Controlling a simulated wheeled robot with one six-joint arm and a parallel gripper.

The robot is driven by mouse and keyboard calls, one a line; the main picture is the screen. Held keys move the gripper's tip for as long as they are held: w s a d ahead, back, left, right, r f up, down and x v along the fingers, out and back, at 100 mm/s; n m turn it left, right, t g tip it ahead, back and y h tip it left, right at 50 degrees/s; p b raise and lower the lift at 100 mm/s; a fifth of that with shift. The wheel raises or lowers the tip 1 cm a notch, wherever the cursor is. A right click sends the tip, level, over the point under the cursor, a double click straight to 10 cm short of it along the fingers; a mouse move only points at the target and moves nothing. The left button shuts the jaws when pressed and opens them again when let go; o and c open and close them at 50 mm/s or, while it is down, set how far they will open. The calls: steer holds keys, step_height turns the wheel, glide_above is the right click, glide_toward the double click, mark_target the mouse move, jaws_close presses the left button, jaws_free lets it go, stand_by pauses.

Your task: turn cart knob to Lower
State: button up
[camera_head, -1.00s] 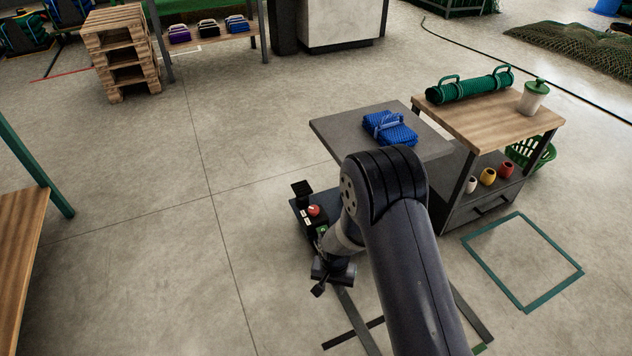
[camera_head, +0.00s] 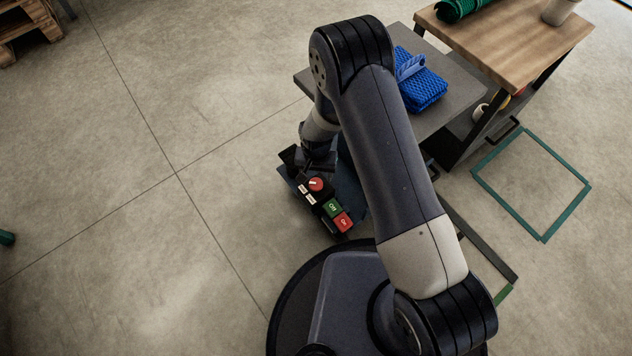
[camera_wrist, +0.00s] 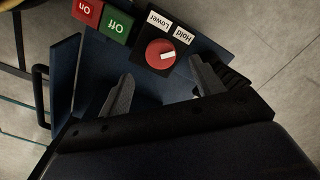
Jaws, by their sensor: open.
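The red cart knob (camera_head: 316,184) sits on a black control panel. It also shows in the wrist view (camera_wrist: 158,54), with a white pointer mark toward the right there. The white Lower label (camera_wrist: 158,20) and Hold label (camera_wrist: 183,35) lie beyond the knob, upside down in that view. My gripper (camera_wrist: 162,69) is open, one finger either side of the near side of the knob. No contact is visible. In the head view, my gripper (camera_head: 317,165) is just above the panel, partly hidden.
A green Off button (camera_head: 332,208) and a red On button (camera_head: 344,222) sit beside the knob. A wooden-topped table (camera_head: 500,40) stands at the upper right. A green taped square (camera_head: 545,235) marks the floor.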

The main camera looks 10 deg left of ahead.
mark_target(316, 183)
step_height(316, 183, down, 6)
steer(key=shift+w+r+b, duration=0.1)
steer(key=shift+r+b, duration=0.05)
steer(key=shift+b, duration=0.6)
steer(key=shift+c, duration=0.4)
steer(key=c, duration=0.9)
